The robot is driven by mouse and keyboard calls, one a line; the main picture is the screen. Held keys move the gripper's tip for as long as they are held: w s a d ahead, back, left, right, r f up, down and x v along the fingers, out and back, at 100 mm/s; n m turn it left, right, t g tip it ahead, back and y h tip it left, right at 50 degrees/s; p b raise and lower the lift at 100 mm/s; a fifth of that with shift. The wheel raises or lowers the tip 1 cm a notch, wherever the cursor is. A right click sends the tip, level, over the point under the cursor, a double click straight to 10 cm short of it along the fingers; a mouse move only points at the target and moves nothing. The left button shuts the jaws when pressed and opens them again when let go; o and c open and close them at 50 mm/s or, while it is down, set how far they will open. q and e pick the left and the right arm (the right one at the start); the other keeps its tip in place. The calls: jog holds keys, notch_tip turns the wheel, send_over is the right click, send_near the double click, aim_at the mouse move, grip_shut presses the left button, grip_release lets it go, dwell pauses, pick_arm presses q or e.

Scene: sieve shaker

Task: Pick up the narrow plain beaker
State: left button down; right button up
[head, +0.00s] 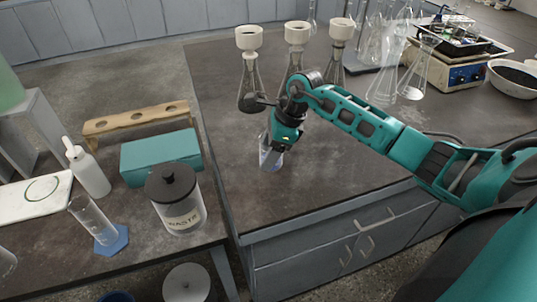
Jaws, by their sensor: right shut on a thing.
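My right arm reaches in from the right, and its gripper (278,147) points down over the front left part of the dark bench. It is shut on a small clear glass vessel (270,161), which looks like the narrow plain beaker. The gripper hides the upper part of the vessel. Its lower part shows just under the fingers, close to the bench top; I cannot tell whether it touches the bench. My left gripper is not in view.
Flasks with white funnels (296,33) stand behind the gripper. On the left table are a waste jar (178,205), a teal box (160,155) and a wooden rack (135,118). The bench front is clear.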

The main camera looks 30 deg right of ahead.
notch_tip(320, 180, up, 18)
dwell(1.0)
jog(key=s+a+f+n+g+h, duration=0.2)
jog(key=a+n, duration=0.3)
jog(key=n, duration=0.7)
jog(key=s+a+f+n+g+h, duration=0.2)
jog(key=s+a+f+n+g, duration=0.2)
jog(key=n, duration=0.8)
jog(key=shift+s+a+f+g, duration=0.4)
jog(key=shift+s+a+f, duration=0.1)
jog(key=shift+a, duration=0.25)
jog(key=shift+s+a, duration=0.1)
